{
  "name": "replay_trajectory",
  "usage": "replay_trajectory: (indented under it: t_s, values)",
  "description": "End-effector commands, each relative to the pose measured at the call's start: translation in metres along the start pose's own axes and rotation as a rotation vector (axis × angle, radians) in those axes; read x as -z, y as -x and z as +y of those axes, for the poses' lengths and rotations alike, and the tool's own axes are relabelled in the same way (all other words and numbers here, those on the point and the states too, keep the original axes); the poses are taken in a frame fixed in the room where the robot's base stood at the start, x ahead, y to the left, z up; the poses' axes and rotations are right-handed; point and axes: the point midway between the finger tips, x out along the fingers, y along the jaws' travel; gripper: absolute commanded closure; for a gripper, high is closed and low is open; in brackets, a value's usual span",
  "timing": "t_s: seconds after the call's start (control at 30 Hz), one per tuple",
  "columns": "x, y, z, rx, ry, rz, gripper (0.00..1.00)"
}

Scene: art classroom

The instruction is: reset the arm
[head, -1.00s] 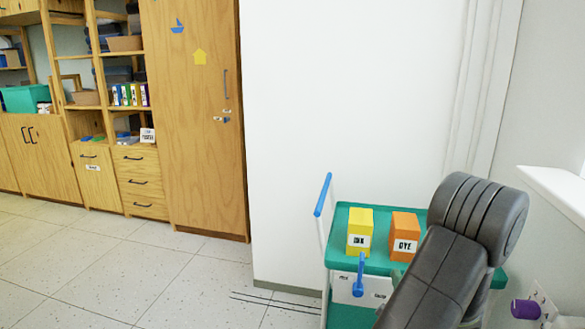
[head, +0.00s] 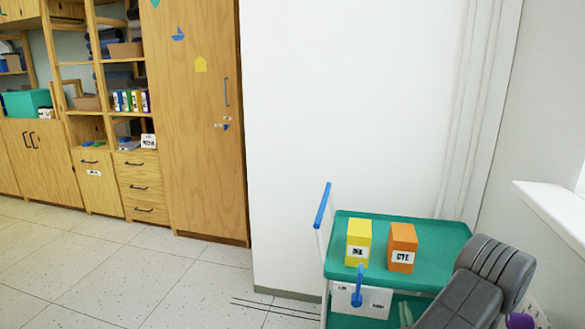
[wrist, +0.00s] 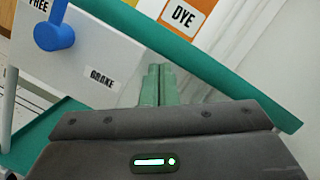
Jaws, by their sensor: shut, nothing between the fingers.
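My gripper (wrist: 157,86) shows in the wrist view with its two green fingers together and nothing between them. It is in front of the trolley's white panel, to the right of the brake label (wrist: 103,78) and below the green top edge (wrist: 205,62). I cannot tell whether the fingertips touch the panel. In the head view my dark grey arm lies at the lower right, over the right front part of the trolley (head: 445,232).
A yellow box (head: 358,243) and an orange box (head: 402,248) stand on the trolley. A blue lever (head: 357,287) is on its front panel, and a blue handle (head: 322,205) at its left. A window sill (head: 555,210) is at right. The floor (head: 120,270) at left is clear.

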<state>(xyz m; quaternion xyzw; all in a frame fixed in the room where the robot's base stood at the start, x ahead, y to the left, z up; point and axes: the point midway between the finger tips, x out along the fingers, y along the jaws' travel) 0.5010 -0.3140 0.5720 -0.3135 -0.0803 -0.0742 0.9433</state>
Motion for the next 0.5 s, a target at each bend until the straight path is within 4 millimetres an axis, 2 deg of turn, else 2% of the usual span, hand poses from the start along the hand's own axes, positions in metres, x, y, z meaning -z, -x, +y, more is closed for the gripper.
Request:
replay_trajectory:
  t_s: [0.2, 0.5]
  values:
    - [0.012, 0.003, 0.006, 0.025, -0.099, 0.001, 1.00]
    - [0.015, 0.004, 0.009, 0.033, -0.133, 0.000, 1.00]
